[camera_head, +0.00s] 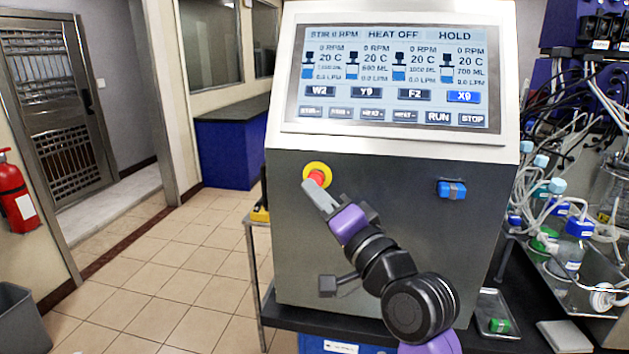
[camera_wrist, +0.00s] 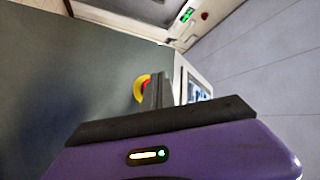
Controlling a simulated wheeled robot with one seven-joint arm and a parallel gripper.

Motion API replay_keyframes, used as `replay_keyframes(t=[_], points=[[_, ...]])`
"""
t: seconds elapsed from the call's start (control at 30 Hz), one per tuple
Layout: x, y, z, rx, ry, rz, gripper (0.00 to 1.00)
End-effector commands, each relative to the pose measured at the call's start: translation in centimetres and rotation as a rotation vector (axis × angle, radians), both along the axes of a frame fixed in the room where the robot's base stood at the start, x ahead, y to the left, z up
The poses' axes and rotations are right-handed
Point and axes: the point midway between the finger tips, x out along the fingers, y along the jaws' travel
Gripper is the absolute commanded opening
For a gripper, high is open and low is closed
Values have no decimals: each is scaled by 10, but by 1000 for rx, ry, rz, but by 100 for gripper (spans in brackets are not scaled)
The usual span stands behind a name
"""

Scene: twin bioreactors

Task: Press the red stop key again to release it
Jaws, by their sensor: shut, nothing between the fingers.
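The red stop key (camera_head: 317,178) sits in a yellow ring (camera_head: 317,167) on the front of the grey controller cabinet (camera_head: 400,240), left of its middle. My gripper (camera_head: 312,186) is shut and empty, with its fingertips at the lower edge of the red key in the head view. They look close to or touching it; I cannot tell which. In the wrist view the shut fingers (camera_wrist: 158,90) cover most of the red key (camera_wrist: 146,86), and part of the yellow ring (camera_wrist: 138,88) shows to their left.
Above the key is the cabinet's screen (camera_head: 395,75), reading STIR 0 RPM, HEAT OFF and HOLD. A blue switch (camera_head: 452,190) sits to the right on the same panel. Tubing and bottles (camera_head: 570,245) crowd the right side. The tiled floor (camera_head: 170,270) at left is open.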

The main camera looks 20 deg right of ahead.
Motion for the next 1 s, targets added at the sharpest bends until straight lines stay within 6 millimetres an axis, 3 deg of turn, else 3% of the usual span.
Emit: replay_keyframes(t=[0.6, 1.0], points=[[-43, 32, 1, -2, 2, 1, 0], [-47, 34, 0, 0, 0, 1, 0]])
